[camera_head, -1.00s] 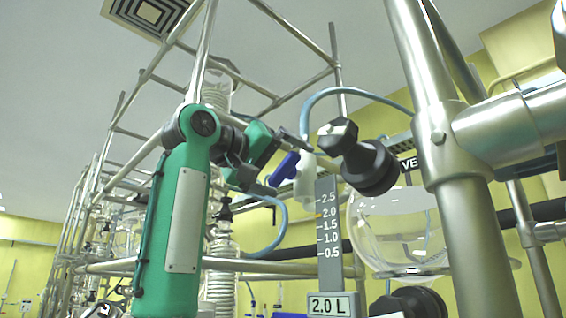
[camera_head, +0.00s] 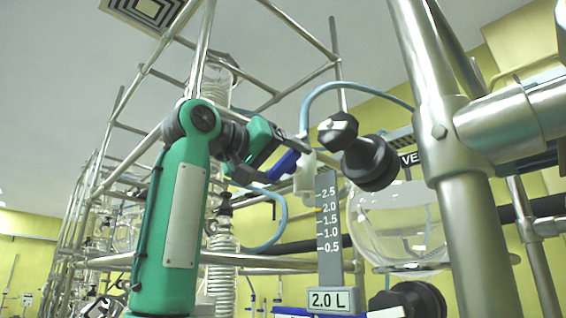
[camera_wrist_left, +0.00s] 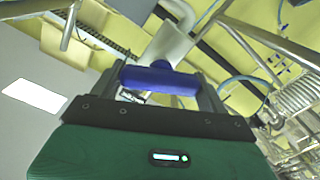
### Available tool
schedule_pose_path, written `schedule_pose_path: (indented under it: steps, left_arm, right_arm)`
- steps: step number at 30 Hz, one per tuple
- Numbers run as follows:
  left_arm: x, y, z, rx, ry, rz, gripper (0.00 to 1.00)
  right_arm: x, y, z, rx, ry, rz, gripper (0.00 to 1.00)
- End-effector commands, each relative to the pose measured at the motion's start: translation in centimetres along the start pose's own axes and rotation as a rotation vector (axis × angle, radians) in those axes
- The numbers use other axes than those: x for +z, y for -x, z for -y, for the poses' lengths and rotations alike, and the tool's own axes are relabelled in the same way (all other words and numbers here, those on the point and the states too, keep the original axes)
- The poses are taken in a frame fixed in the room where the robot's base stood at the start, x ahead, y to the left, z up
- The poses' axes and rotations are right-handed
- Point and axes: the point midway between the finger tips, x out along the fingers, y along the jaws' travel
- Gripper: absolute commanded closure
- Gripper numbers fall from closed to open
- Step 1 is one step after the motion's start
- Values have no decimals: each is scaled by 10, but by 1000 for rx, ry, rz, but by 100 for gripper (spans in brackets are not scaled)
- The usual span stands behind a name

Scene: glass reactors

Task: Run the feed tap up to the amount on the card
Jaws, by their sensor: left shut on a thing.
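My left gripper (camera_head: 277,155) is shut on the blue tap handle (camera_head: 285,165), which sits tilted on the white feed tap (camera_head: 305,182). In the left wrist view the blue handle (camera_wrist_left: 160,80) lies across between the two fingers, with the white tap body (camera_wrist_left: 168,45) behind it. The card (camera_head: 328,301) reads 2.0 L. My right gripper is out of view.
A thick steel post (camera_head: 445,150) with a clamp stands at the right, in front of the vessel. A black knob (camera_head: 368,162) sits close right of the tap. A blue hose (camera_head: 345,88) arches above the tap. Steel frames with glassware stand behind my arm.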

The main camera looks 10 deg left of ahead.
Motion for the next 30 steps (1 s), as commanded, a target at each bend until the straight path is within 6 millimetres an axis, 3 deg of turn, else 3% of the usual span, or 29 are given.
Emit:
schedule_pose_path:
  steps: [15,30]
  left_arm:
    - [-1,1,-2,-1,-348,-2,46]
    - [0,1,-2,-1,-452,-3,46]
  right_arm:
    - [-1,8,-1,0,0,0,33]
    - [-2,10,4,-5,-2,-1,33]
